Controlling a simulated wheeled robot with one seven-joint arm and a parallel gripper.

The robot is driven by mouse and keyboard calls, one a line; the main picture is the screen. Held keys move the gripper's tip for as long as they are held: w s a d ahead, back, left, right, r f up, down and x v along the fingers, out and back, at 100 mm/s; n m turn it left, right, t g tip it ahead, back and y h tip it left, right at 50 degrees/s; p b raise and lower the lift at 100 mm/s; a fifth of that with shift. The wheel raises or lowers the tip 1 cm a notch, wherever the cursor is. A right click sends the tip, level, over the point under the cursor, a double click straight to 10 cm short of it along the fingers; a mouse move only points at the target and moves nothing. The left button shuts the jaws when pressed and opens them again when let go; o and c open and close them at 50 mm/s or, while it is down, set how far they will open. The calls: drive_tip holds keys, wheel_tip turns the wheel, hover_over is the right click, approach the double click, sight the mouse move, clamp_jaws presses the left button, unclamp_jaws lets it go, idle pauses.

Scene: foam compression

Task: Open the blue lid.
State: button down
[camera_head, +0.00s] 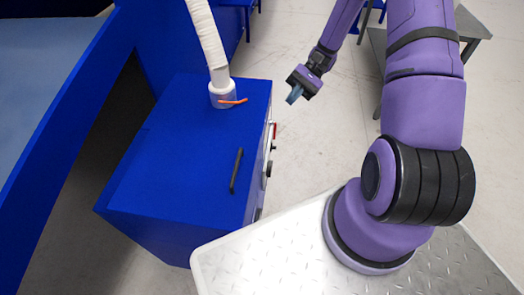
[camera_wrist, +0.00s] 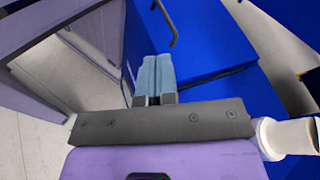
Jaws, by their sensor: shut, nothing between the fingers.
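The blue lid (camera_head: 180,150) is the flat top of a blue box-shaped machine, and it lies closed. A black bar handle (camera_head: 236,171) stands on it near its right edge. In the wrist view the handle (camera_wrist: 173,22) shows at the top, beyond my fingertips, with blue surface (camera_wrist: 210,35) beside it. My gripper (camera_head: 293,95) is in the air to the right of the machine, apart from the lid and handle. Its light blue fingers (camera_wrist: 155,75) are together and empty.
A white hose (camera_head: 205,35) rises from a collar (camera_head: 222,95) with an orange lever (camera_head: 233,101) at the back of the machine. Knobs (camera_head: 268,168) sit on its right side. A blue wall (camera_head: 75,90) stands left. Open floor (camera_head: 310,140) lies right of the machine.

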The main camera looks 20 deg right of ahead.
wheel_tip(320, 180, down, 15)
drive_tip(key=s+m+t+y, duration=0.2)
drive_tip(key=m+t+y, duration=0.3)
drive_tip(key=y, duration=0.4)
drive_tip(key=m+t, duration=1.3)
drive_tip(key=t, duration=0.4)
approach(254, 145)
drive_tip(key=w+a+r, duration=0.2)
drive_tip(key=w+a, duration=0.1)
drive_tip(key=a, duration=0.1)
drive_tip(key=shift+d+r, duration=0.15)
drive_tip(key=shift+r, duration=0.5)
drive_tip(key=shift+w, duration=0.1)
